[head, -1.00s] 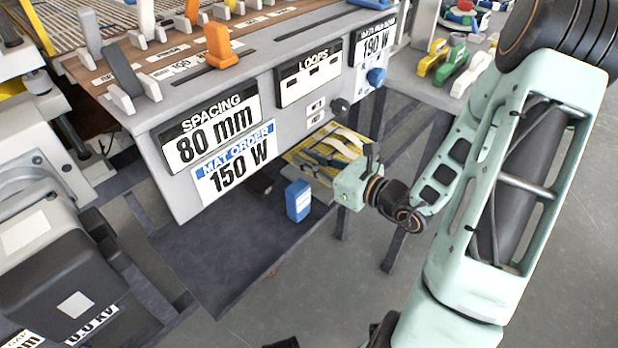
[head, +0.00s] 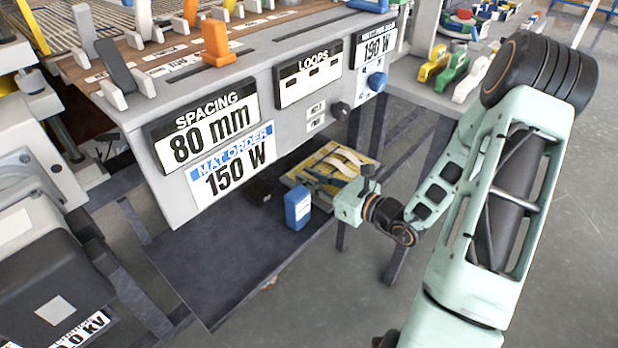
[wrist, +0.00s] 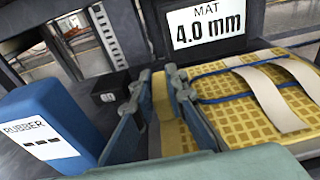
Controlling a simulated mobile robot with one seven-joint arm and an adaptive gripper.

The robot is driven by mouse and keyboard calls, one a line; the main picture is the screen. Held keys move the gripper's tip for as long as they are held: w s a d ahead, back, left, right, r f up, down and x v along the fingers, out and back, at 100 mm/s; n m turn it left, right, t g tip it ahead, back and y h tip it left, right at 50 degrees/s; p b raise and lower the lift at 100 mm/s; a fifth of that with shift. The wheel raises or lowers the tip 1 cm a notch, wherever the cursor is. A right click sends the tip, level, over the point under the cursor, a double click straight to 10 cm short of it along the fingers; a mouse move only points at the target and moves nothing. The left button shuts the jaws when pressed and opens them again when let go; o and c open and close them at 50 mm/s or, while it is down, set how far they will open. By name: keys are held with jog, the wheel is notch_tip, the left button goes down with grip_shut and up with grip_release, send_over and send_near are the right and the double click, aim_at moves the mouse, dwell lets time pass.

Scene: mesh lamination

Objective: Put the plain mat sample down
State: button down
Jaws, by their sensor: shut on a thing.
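The plain mat sample (wrist: 163,98) shows as a narrow yellow piece, upright between the two fingers of my gripper (wrist: 160,105) in the wrist view. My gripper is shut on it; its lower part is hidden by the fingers. Behind and to the right lies a yellow gridded mat panel (wrist: 240,105) with a blue cable and pale strips on it; I cannot tell whether the sample touches it. In the head view my gripper (head: 318,183) is low over the dark shelf (head: 230,255), in front of the panel (head: 335,152). The sample cannot be made out there.
A blue block labelled RUBBER (wrist: 45,125) stands left of my gripper; it also shows in the head view (head: 297,205). A small black box (wrist: 108,98) sits behind it. A sign reading MAT 4.0 mm (wrist: 208,25) stands behind. The console (head: 180,195) overhangs the shelf.

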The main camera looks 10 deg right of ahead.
jog(key=c, duration=1.9)
grip_release()
jog(key=shift+c, duration=0.2)
jog(key=shift+r, duration=0.1)
jog(key=p+v, duration=0.2)
jog(key=v, duration=1)
jog(key=shift+p, duration=0.35)
jog(key=shift+s, duration=0.1)
